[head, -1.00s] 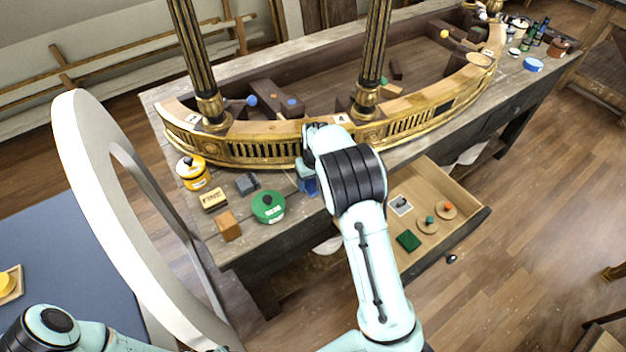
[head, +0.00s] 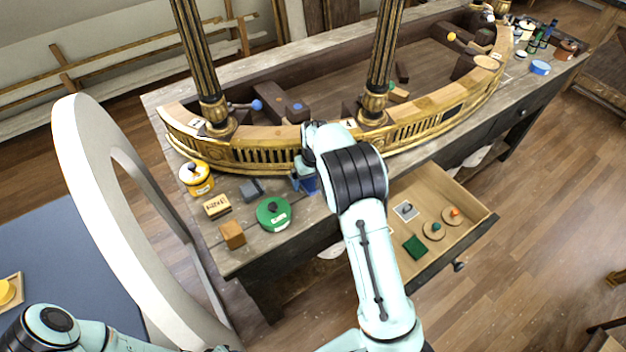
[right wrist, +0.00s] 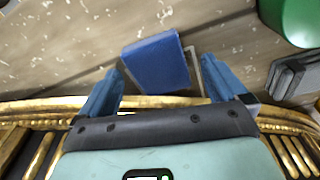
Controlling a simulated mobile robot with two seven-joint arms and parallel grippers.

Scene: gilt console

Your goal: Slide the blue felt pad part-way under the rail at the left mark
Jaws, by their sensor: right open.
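The blue felt pad (right wrist: 157,62) lies flat on the worn bench top in the right wrist view, apart from the gilt rail (right wrist: 60,104). My right gripper (right wrist: 160,68) is open, with one blue finger on each side of the pad's near part; I cannot tell whether they touch it. A pale outline (right wrist: 203,75) on the bench shows beside the right finger, partly hidden. In the head view my right gripper (head: 304,181) is low in front of the curved rail (head: 240,157), and my wrist hides much of that spot. My left gripper is out of view.
A green tin (head: 273,213), a grey block (head: 251,189), a yellow tin (head: 197,178), a lettered block (head: 217,206) and a wooden cube (head: 232,235) stand left of the gripper. An open drawer (head: 478,232) juts out at right. A white ring (head: 90,190) rises at left.

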